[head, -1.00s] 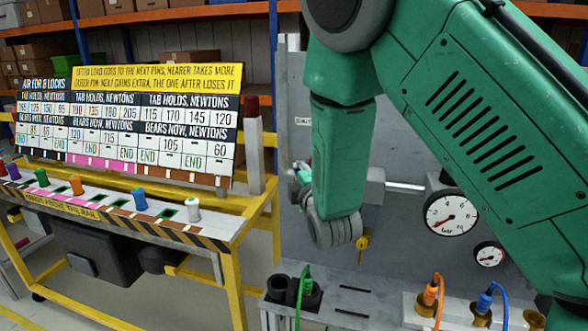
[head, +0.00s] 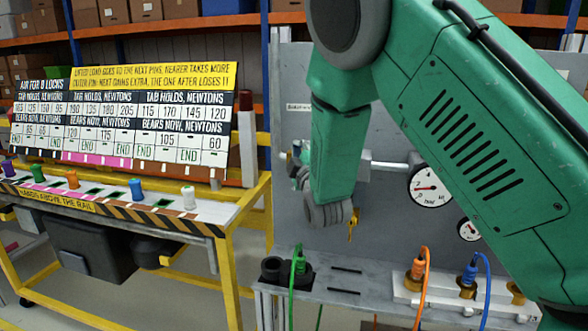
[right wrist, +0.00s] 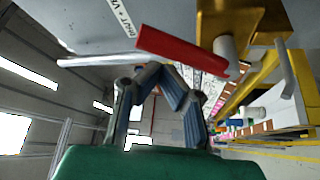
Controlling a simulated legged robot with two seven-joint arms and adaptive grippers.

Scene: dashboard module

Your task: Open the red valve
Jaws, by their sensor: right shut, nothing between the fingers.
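The red valve lever (right wrist: 185,49) shows in the right wrist view as a flat red bar, just beyond my right gripper. A brass body (right wrist: 245,20) is close to its right. My right gripper (right wrist: 158,75) has its fingers drawn together, with nothing between them; its tips are just below the lever in the picture, and I cannot tell whether they touch it. In the head view my right gripper (head: 297,172) is mostly hidden behind my green arm, in front of the grey panel. I cannot make out the red lever there. My left gripper is not in view.
The grey panel (head: 385,235) carries a large pressure gauge (head: 430,187) and a small yellow part (head: 353,225). Below, a ledge holds green, orange (head: 422,265) and blue (head: 470,270) hoses. A yellow-framed bench (head: 238,250) with a sign board (head: 150,115) stands left.

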